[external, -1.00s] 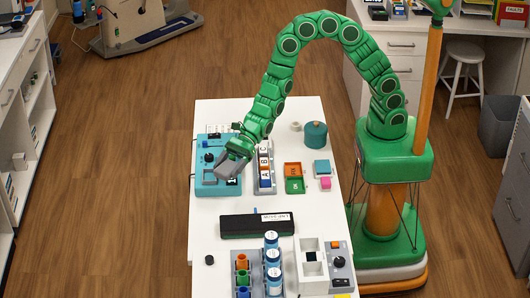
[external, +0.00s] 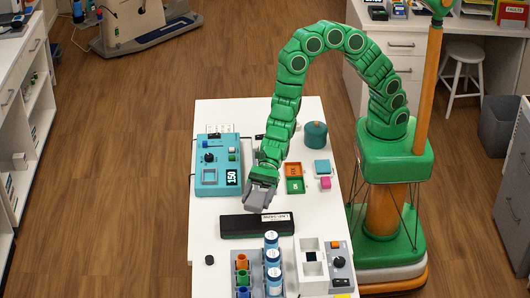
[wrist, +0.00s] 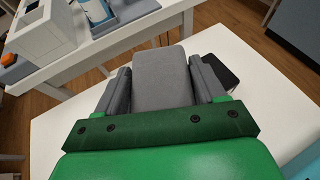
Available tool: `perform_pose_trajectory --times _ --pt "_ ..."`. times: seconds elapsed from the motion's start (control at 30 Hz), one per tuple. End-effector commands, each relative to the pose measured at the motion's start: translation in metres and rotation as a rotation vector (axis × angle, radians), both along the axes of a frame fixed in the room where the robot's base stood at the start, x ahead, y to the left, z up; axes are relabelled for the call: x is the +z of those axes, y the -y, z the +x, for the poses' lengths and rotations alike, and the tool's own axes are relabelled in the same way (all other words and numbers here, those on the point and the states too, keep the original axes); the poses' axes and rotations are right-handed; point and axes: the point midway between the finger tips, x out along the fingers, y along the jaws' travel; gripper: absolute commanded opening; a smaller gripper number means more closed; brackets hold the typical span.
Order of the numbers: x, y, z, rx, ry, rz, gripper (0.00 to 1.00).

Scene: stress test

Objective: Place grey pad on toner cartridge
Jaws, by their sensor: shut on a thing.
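The grey pad (wrist: 162,78) sits between the two grey fingers of my gripper (wrist: 165,92) in the wrist view. My gripper is shut on it. In the external view my gripper (external: 260,195) is above the white table, just beyond the toner cartridge, a long black block with a white label (external: 254,225). The pad is hard to tell from the grey fingers there. A dark end of the cartridge (wrist: 223,68) shows beside the right finger in the wrist view; the pad and finger hide the rest.
A teal device with a display (external: 216,165) stands left of my arm. Orange and green trays (external: 294,177) lie to the right. Near the front are blue-capped bottles (external: 272,262), a rack of coloured cylinders (external: 242,275) and a white-and-grey device (external: 312,268). The left front table is mostly clear.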

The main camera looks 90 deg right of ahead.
Motion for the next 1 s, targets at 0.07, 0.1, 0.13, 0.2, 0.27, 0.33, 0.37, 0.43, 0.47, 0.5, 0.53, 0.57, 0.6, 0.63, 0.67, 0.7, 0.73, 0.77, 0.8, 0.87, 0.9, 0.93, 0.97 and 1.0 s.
perform_pose_trajectory --times 0.07,0.1,0.13,0.2,0.27,0.33,0.37,0.43,0.47,0.5,0.53,0.57,0.6,0.63,0.67,0.7,0.73,0.77,0.8,0.87,0.9,0.93,0.97,1.0 --pt "-0.012 0.001 0.000 -0.001 -0.004 -0.004 0.41" --pt "-0.016 0.001 0.000 -0.001 -0.004 -0.004 0.41" --pt "-0.018 0.001 0.000 -0.002 -0.002 -0.002 0.41" --pt "-0.021 0.001 0.001 -0.001 0.000 0.000 0.41" --pt "-0.023 0.001 0.001 -0.002 0.001 0.001 0.41" --pt "-0.026 0.001 0.001 -0.002 0.001 0.001 0.41" --pt "-0.028 0.001 0.001 -0.002 0.001 0.001 0.41" --pt "-0.034 0.001 0.001 -0.002 0.000 -0.001 0.41" --pt "-0.037 0.001 0.000 -0.001 0.000 -0.002 0.41" --pt "-0.042 0.001 0.000 -0.001 -0.001 -0.004 0.41" --pt "-0.046 0.001 0.000 -0.001 -0.002 -0.003 0.41" --pt "-0.049 0.001 0.000 -0.002 -0.003 -0.004 0.41" --pt "-0.053 0.001 0.000 -0.002 -0.003 -0.003 0.41" --pt "-0.055 0.001 0.000 -0.002 -0.002 -0.002 0.41" --pt "-0.056 0.001 0.000 -0.002 -0.002 -0.001 0.41" --pt "-0.057 0.001 0.000 -0.001 -0.001 -0.001 0.41" --pt "-0.058 0.001 0.000 -0.001 0.000 0.000 0.41" --pt "-0.058 0.000 0.000 -0.001 0.001 0.001 0.41" --pt "-0.057 0.000 0.001 -0.002 0.001 0.001 0.41" --pt "-0.057 0.000 0.001 -0.002 0.001 0.001 0.41" --pt "-0.057 0.000 0.000 -0.002 0.001 0.001 0.41" --pt "-0.057 0.000 0.000 -0.002 0.001 0.001 0.41" --pt "-0.057 0.000 0.001 -0.002 0.001 0.001 0.41" --pt "-0.058 0.000 0.000 -0.002 0.000 0.001 0.41"
